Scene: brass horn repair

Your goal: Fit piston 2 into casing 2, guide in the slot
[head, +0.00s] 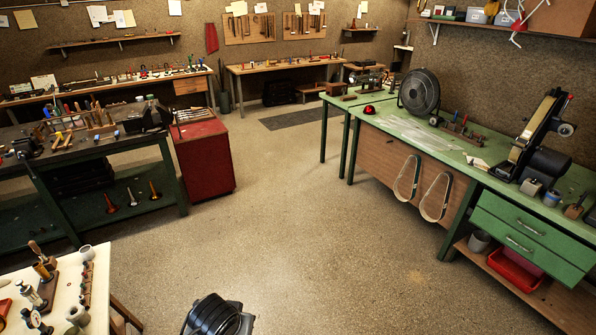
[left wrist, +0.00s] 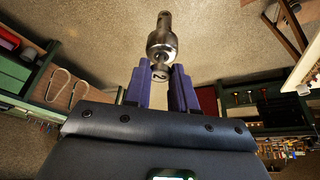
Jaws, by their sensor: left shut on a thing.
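In the left wrist view my left gripper (left wrist: 161,80) has its two purple fingers shut on a metal piston (left wrist: 162,42). The piston's wide body shows beyond the fingertips, with a narrower stem pointing away from the gripper. A dark figure 2 shows on the part between the fingers. The piston is held in the air over the floor, clear of any bench. I cannot make out casing 2 or its slot in either view. My right gripper is not in view.
In the head view a pale-topped table (head: 98,300) at the lower left carries several small parts and a wooden rack (head: 88,285). A red cabinet (head: 205,160) stands behind. A green bench (head: 440,150) runs along the right.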

